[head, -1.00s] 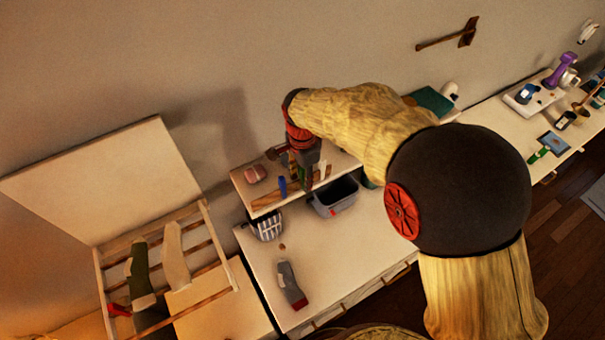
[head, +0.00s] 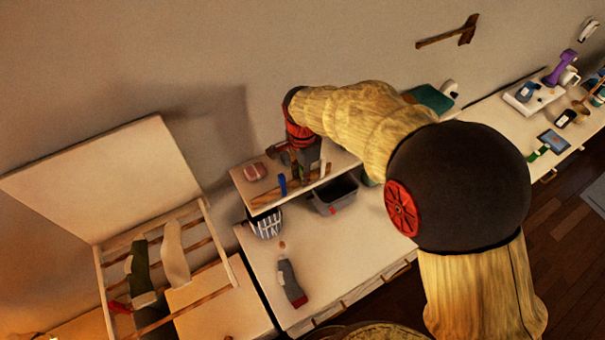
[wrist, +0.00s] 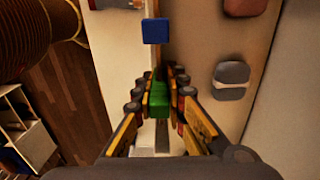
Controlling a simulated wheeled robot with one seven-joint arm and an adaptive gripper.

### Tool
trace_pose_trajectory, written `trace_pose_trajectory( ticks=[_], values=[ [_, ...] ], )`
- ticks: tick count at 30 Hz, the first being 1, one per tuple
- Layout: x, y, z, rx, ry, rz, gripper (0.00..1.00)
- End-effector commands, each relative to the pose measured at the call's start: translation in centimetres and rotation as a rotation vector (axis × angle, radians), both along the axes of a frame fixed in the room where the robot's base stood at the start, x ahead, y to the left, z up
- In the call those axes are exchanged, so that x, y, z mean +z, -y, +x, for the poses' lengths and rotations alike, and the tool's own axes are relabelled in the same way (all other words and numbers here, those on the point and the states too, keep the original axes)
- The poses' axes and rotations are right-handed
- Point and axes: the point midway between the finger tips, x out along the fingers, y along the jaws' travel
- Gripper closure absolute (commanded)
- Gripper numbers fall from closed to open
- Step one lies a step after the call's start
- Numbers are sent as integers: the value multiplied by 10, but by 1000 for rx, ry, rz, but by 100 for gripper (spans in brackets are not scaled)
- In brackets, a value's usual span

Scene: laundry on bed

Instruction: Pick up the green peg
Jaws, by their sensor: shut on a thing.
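The green peg (wrist: 160,100) stands between my two fingers in the wrist view, with a pad against each side. My gripper (wrist: 159,94) is shut on it. In the head view my gripper (head: 299,165) is over the small raised shelf, and the green peg (head: 296,176) shows only partly below it. I cannot tell whether the peg is clear of its wooden strip. A blue peg (head: 283,185) stands to its left; it also shows ahead of the fingers in the wrist view (wrist: 155,31). A white peg (head: 322,169) is to the right.
The raised shelf (head: 243,185) also bears a pink item (head: 254,172). Below it are a grey bin (head: 336,198) and a striped basket (head: 266,224). A grey sock (head: 290,279) lies on the table. A drying rack (head: 103,285) stands left. The table's front is mostly clear.

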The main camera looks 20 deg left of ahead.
Motion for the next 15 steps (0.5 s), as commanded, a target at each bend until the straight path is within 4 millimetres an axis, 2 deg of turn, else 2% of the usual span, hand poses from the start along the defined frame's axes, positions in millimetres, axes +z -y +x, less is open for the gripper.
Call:
trace_pose_trajectory(
  ticks=[5,15],
  values=[
    [13,-1,1,0,2,2,97],
    [76,-1,1,0,3,2,97]
  ],
)
